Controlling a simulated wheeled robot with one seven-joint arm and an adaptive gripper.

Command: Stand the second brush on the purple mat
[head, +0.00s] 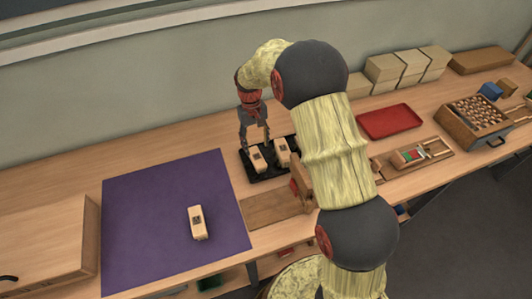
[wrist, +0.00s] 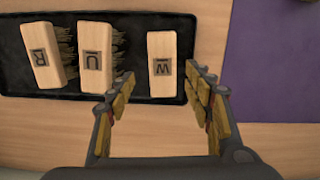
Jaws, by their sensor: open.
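My gripper (head: 254,140) is open and empty, pointing down over the left part of the black tray (head: 268,175). In the wrist view the open fingers (wrist: 160,82) lie either side of the near end of a wooden brush block marked W (wrist: 165,48). I cannot tell the height gap. To its left are a block marked U (wrist: 95,52) with dark bristles and a tilted, lettered block (wrist: 42,58). Two tray brushes show in the head view, one at left (head: 258,160). One brush (head: 197,222) is on the purple mat (head: 140,215); its bristles are hidden.
A wooden box (head: 45,245) stands left of the mat. A red tray (head: 390,121), pale boxes (head: 383,68) and a drawer box (head: 478,115) are to the right. The mat is largely clear.

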